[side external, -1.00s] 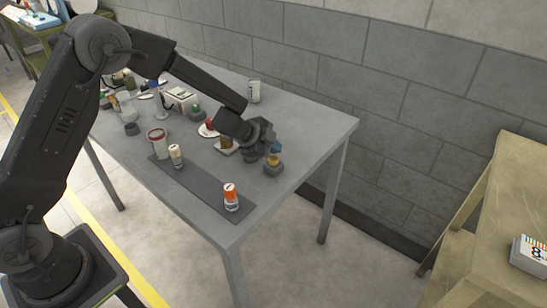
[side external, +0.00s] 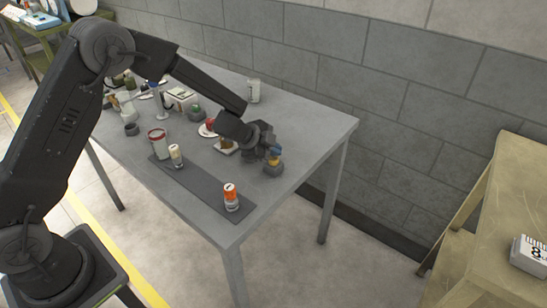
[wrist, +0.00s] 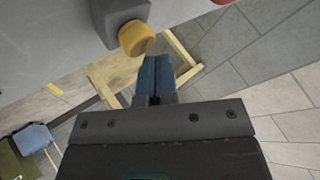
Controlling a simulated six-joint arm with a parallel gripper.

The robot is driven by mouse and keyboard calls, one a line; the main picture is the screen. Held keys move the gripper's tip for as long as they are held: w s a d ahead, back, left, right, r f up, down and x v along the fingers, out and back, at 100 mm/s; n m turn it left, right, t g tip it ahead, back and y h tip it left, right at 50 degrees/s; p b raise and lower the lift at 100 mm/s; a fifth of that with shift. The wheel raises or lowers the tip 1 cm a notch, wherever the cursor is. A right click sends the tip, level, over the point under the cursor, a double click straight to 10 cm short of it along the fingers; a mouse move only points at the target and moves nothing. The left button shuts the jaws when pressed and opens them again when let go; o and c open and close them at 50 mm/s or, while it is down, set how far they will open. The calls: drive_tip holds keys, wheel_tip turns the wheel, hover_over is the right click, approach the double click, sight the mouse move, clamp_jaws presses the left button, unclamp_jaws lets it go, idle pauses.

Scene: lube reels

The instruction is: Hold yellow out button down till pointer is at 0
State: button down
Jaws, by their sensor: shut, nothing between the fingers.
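The yellow button (wrist: 135,38) sticks out of a dark grey housing (wrist: 114,14) in the wrist view. I cannot make out a pointer or scale in either view.
An orange and white can (side external: 231,198) stands on a dark mat (side external: 203,186), with a small cream can (side external: 176,156) and a red-rimmed cup (side external: 157,142) at its far end. A red item on a saucer (side external: 206,130) and other clutter stand left of my gripper.

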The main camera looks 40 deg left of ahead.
sight(274, 159)
drive_tip(key=shift+f, duration=0.5)
idle(2.1)
idle(0.8)
drive_tip(key=shift+r, duration=0.95)
drive_tip(key=shift+r, duration=2.5)
